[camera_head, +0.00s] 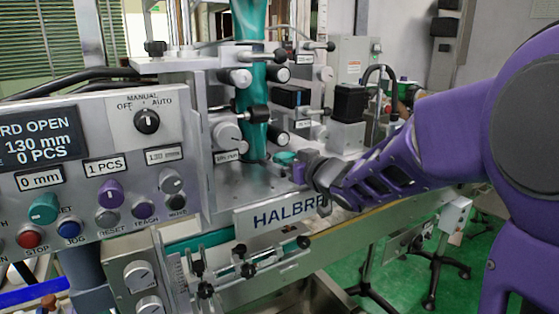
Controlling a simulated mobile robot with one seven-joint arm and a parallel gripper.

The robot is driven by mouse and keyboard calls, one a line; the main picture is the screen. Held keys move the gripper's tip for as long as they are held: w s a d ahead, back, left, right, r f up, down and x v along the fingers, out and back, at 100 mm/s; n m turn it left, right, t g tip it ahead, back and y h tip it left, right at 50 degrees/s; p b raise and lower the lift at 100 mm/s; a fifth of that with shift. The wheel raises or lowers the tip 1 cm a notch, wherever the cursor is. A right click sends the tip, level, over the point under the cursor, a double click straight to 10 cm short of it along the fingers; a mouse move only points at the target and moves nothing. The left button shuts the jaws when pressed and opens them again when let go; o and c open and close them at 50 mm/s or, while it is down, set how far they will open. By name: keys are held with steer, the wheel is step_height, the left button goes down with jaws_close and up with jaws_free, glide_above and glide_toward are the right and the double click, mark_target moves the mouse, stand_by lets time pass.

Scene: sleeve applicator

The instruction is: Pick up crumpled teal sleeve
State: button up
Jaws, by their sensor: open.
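A small crumpled teal sleeve (285,157) lies on the metal deck of the applicator, just right of the foot of the vertical teal film. My gripper (296,171) is open, low over the deck's right side, with its fingertips close to the sleeve's right side. I cannot tell whether they touch it. My purple arm reaches in from the right, and the gripper's dark body hides part of the deck behind it.
The vertical teal film (254,110) runs between rollers and clamps above the deck (240,184). A dark cylinder (257,115) and black knobs stick out near it. The HALBRE nameplate (275,212) edges the front. The control panel (95,165) stands left, its display reading "RD OPEN".

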steer(key=c, duration=1.2)
steer(key=shift+o, duration=0.2)
steer(key=shift+s+r, duration=0.1)
steer(key=shift+r, duration=0.2)
